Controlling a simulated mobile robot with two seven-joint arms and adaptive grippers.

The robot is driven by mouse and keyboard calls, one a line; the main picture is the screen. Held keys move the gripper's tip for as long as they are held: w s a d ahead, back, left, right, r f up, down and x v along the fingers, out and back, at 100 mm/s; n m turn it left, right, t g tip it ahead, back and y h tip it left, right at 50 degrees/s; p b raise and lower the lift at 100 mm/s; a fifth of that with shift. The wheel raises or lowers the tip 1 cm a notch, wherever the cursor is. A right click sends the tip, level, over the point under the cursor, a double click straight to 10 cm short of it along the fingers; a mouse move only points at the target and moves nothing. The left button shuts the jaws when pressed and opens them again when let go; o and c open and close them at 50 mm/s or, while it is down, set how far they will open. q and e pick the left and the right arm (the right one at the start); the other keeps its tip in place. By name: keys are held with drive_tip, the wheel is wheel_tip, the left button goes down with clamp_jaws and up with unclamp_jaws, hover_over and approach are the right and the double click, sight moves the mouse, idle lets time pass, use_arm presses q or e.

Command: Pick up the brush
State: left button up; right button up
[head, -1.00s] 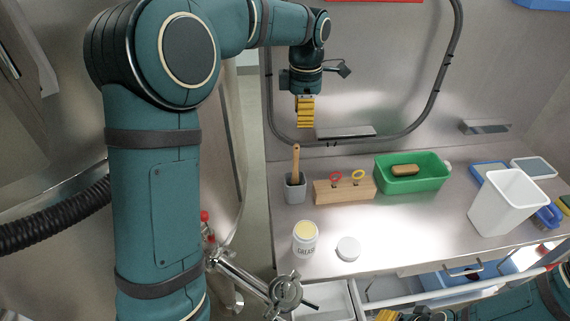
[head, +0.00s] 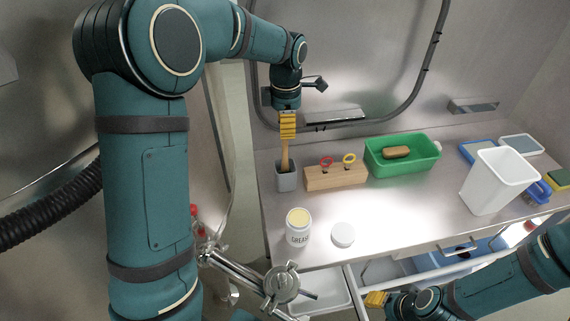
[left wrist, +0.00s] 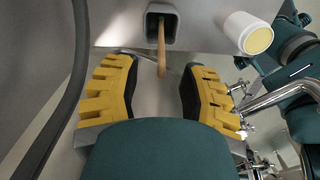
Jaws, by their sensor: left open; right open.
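The brush (head: 285,155) stands handle-up in a grey cup (head: 286,181) at the left end of the counter; its wooden handle shows and its head is hidden in the cup. My left gripper (head: 287,135) is directly above it, its yellow fingers level with the handle's top. In the left wrist view, the handle (left wrist: 162,50) points into the gap between the open yellow fingers (left wrist: 160,88), with space on both sides. My right gripper (head: 376,299) is low in the head view, in front of the counter, away from the brush.
A wooden block (head: 336,177) with red and yellow rings stands just right of the cup. A grease jar (head: 299,227) and its white lid (head: 343,234) are in front. A green bin (head: 402,157) and a white container (head: 498,182) stand to the right. An open drawer (head: 350,296) is below.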

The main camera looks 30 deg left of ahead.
use_arm(q)
hover_over(285, 156)
drive_tip(key=f, duration=0.2)
drive_tip(key=f+b, duration=0.1)
drive_tip(key=f, duration=0.1)
drive_tip(key=shift+w+a+f, duration=0.1)
drive_tip(key=shift+w+f, duration=0.1)
drive_tip(key=shift+f, duration=0.15)
clamp_jaws()
